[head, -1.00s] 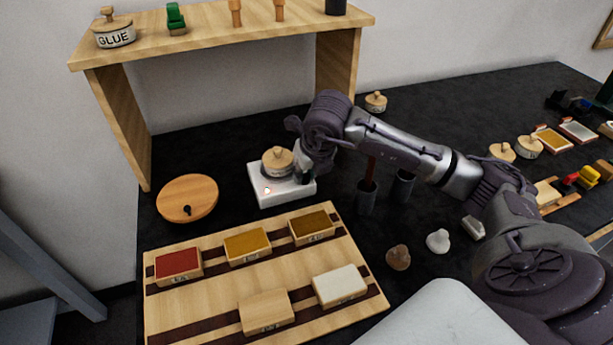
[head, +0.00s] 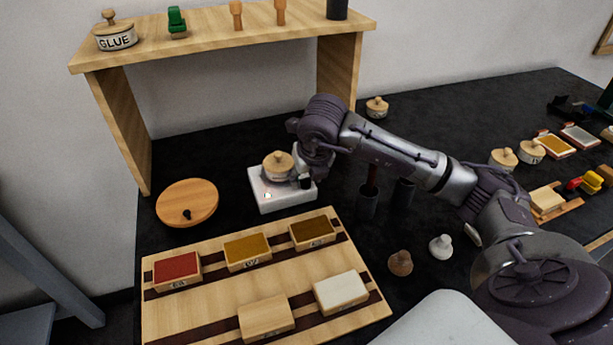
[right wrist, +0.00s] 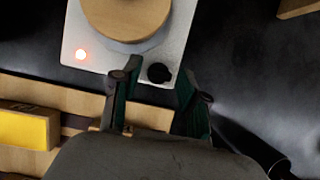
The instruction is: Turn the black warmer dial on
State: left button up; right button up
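The white warmer (head: 275,200) stands on the dark table with a wooden-lidded pot (head: 278,164) on it. In the right wrist view the black dial (right wrist: 158,73) sits at a corner of the warmer's top (right wrist: 88,22). In the head view the right gripper (head: 304,180) is at the warmer's right side and hides the dial. My left gripper is not in view.
A wooden shelf (head: 220,39) stands behind the warmer. A round wooden board (head: 187,203) lies to its left. A wooden tray (head: 205,297) with colour blocks is in front. Dark cups (head: 367,201) stand close to the right, under my arm.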

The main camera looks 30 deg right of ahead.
dwell(0.3)
jog(key=v, duration=1.2)
